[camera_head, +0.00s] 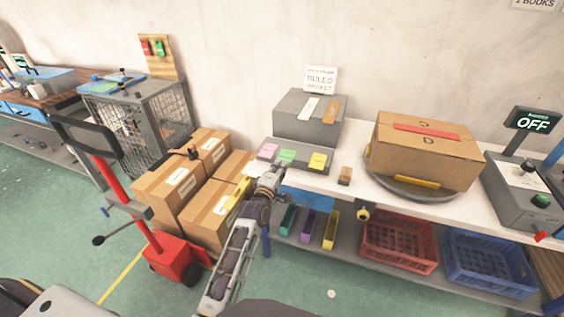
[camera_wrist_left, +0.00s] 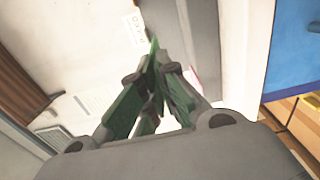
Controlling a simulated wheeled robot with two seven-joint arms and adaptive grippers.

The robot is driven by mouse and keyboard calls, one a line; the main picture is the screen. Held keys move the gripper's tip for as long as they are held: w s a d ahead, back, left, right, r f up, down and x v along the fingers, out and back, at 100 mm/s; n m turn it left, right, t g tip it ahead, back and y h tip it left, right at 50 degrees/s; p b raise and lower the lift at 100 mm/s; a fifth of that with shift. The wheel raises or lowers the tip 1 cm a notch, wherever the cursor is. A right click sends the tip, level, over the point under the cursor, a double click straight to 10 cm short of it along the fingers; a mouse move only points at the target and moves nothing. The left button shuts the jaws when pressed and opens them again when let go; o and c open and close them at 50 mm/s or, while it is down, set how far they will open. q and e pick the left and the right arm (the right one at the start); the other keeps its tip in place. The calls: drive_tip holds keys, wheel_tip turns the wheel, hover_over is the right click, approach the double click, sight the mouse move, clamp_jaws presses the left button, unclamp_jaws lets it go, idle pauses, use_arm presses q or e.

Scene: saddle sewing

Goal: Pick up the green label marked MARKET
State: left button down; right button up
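The green label (camera_head: 286,157) lies on a grey tray (camera_head: 262,157) at the left end of the white bench, between a pink label (camera_head: 268,149) and a yellow label (camera_head: 317,161). Its lettering is too small to read. My left gripper (camera_head: 277,169) is just in front of the green label. My right gripper is not in view.
A grey box (camera_head: 305,118) with a sign above it stands behind the tray. A small brown block (camera_head: 345,176) and a carton (camera_head: 425,150) on a turntable are to the right. Stacked cartons (camera_head: 178,187) and a red trolley (camera_head: 172,257) stand left of my arm.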

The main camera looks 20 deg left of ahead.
use_arm(q)
drive_tip(key=shift+s+r+p, duration=0.3)
drive_tip(key=shift+s+p, duration=0.3)
drive_tip(key=shift+s, duration=0.25)
drive_tip(key=shift+s+r+p, duration=0.3)
drive_tip(key=shift+s+p, duration=0.35)
drive_tip(key=shift+s, duration=0.2)
drive_tip(key=shift+s+r+p, duration=0.3)
drive_tip(key=shift+s+p, duration=0.3)
drive_tip(key=shift+s, duration=0.25)
